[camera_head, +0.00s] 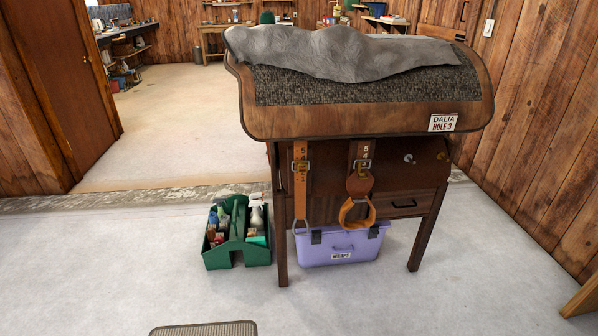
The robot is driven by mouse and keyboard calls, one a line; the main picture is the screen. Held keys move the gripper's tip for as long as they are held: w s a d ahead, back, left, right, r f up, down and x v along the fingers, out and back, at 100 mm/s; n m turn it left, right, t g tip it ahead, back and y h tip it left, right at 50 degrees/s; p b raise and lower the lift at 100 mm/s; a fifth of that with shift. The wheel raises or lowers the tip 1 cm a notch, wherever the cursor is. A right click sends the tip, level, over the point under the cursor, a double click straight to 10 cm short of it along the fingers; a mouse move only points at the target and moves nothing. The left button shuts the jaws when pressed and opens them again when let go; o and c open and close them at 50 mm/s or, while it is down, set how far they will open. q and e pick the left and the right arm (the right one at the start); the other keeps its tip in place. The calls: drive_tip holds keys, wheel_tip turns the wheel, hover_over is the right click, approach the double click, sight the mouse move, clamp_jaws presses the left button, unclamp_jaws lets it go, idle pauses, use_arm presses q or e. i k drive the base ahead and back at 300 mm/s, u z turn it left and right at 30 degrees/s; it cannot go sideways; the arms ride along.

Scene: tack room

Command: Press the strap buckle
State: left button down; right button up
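A wooden saddle stand (262,123) stands in the middle of the head view. Two straps hang from its front. The left strap (301,205) is tan leather with numbers, a metal strap buckle (301,166) near its top and a metal stirrup at its lower end. The right strap (365,150) is darker, with a buckle (362,165) near its top, a round brown leather piece (359,185) below it and an orange-tan stirrup (344,213). A white label (443,122) on the stand reads "DALIA HOLE 3". Neither of my grippers is in view.
A grey cover (340,52) lies over the stand's top. A lilac box (341,247) labelled "WRAPS" sits under the stand. A green caddy (237,248) with bottles stands at its left. The pale floor in front is mostly clear, with a grey mat (203,329) at the bottom edge.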

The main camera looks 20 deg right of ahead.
sight(298, 163)
drive_tip(key=z, duration=0.45)
drive_tip(key=i, duration=0.55)
drive_tip(key=z, duration=0.65)
